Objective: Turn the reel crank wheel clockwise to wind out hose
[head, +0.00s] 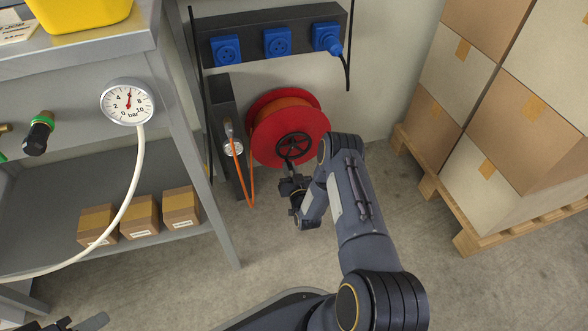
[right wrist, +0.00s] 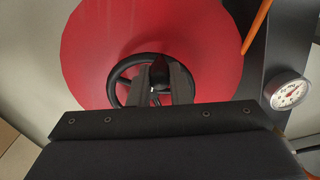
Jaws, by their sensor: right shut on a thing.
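The red hose reel (head: 262,138) is mounted low on the wall, with orange hose wound on it. Its black crank wheel (head: 293,146) sits on the reel's front face. My right gripper (head: 288,163) reaches the wheel's lower edge. In the right wrist view the two fingers (right wrist: 159,80) are shut on the wheel's dark handle knob (right wrist: 158,70), and the wheel's rim (right wrist: 118,75) shows to the left of them. The fingers and the gripper body hide the lower part of the wheel. A dark part of my left gripper (head: 82,323) shows at the bottom left edge, empty as far as visible.
A socket strip (head: 272,38) is above. A grey workbench (head: 175,110) stands left, and stacked cartons (head: 520,120) on a pallet (head: 470,240) stand right. The floor between is clear.

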